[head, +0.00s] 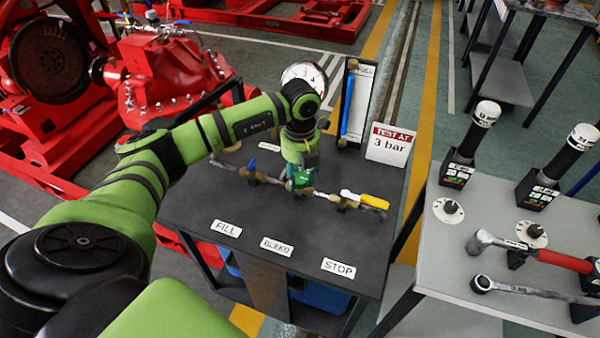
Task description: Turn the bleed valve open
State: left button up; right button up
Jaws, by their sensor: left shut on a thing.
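A pipe run with three valves lies across the dark table (215,195). The fill valve (253,170) at the left has a blue handle, standing up. The stop valve (365,200) at the right has a yellow handle lying along the pipe. The bleed valve (301,180), in the middle behind the BLEED label (277,246), shows a bit of green handle. My left gripper (303,176) points down over it and is shut on its handle; the gripper hides most of this valve, so its angle cannot be told. My right gripper is not in view.
A pressure gauge (304,80) and a sight tube with a blue column (347,105) stand at the table's back. A "TEST AT 3 bar" sign (390,145) stands at the back right. A grey bench (440,275) with torque tools is to the right. Red pumpsets (170,75) are at the left.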

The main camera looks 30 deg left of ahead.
aim_at(300, 176)
pick_arm(q)
jog(key=n, duration=0.5)
jog(key=shift+w+r, duration=0.1)
jog(key=shift+a, duration=0.1)
dwell(0.6)
jog(key=o, duration=1.2)
jog(key=shift+c, duration=0.2)
notch_tip(300, 176, up, 12)
